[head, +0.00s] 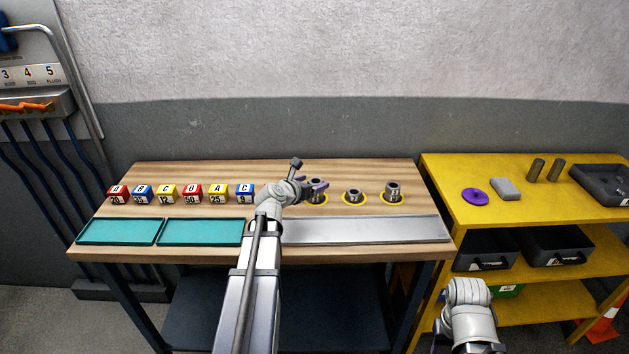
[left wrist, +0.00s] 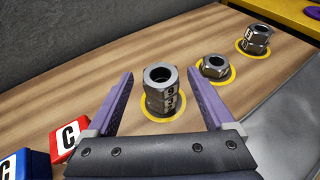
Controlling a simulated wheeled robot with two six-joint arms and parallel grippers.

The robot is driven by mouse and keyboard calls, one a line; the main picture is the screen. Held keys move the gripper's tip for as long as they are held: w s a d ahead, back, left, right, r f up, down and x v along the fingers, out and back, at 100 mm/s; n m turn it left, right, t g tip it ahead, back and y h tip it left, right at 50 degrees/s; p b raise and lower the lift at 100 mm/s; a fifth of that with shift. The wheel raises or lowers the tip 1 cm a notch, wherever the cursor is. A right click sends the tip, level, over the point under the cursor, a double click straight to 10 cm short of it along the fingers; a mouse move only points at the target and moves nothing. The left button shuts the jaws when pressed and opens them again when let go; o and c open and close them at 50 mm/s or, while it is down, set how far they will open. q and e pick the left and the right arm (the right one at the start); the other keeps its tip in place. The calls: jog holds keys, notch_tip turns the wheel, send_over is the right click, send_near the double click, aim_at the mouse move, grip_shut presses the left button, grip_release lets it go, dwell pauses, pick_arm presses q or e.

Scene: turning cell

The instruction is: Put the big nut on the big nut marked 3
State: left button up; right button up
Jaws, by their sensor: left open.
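In the left wrist view a stack of two steel nuts (left wrist: 160,92) stands upright on a yellow ring. Its white labels seem to read 9 above and 3 below. A single nut (left wrist: 214,67) lies flat on the middle ring, and another tall nut stack (left wrist: 256,40) stands on the far ring. The head view shows the single nut (head: 353,195) and right stack (head: 393,191) too. My left gripper (left wrist: 160,77) is open, with its purple fingers on either side of the first stack and a visible gap to each. My right arm shows low at right; its jaws are not clear.
Lettered and numbered blocks (head: 167,194) stand in a row left of my left arm. Two teal trays (head: 120,232) and a grey strip (head: 370,230) lie along the front edge. A yellow shelf (head: 520,212) with a purple disc (head: 475,197) stands at right.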

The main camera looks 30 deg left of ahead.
pick_arm(q)
jog(key=p+v, duration=0.3)
jog(key=v, duration=0.7)
